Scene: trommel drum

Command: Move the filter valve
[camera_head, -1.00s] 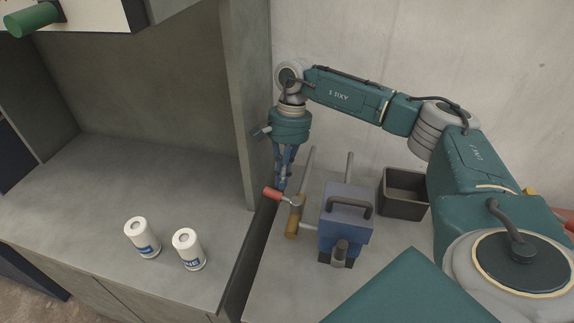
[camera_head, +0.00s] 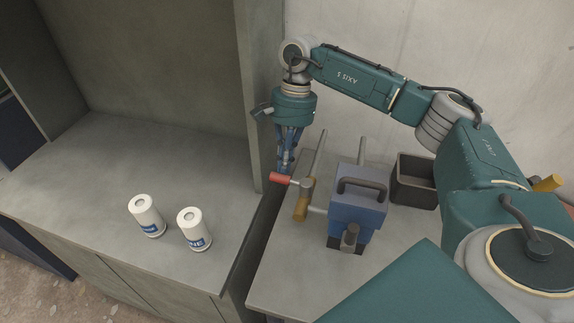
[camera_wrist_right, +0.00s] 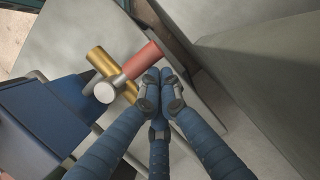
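The filter valve has a brass body (camera_head: 302,206) with a grey stem and a red handle (camera_head: 282,179) pointing left. It sits at the left side of a blue pump-like unit (camera_head: 357,215). In the right wrist view, its red handle (camera_wrist_right: 143,59) lies just above the fingertips, with the brass body (camera_wrist_right: 103,62) beyond. My right gripper (camera_head: 284,168) points down by the handle. Its three blue fingers (camera_wrist_right: 160,80) come together at the tips, with nothing seen between them. Contact with the handle cannot be told. My left gripper is not in view.
A dark open bin (camera_head: 415,182) stands right of the blue unit. Two white canisters (camera_head: 146,216) (camera_head: 193,230) stand on the left counter (camera_head: 95,170). A grey upright panel (camera_head: 259,95) rises close left of my right gripper. A dark gap separates counter and table (camera_head: 290,285).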

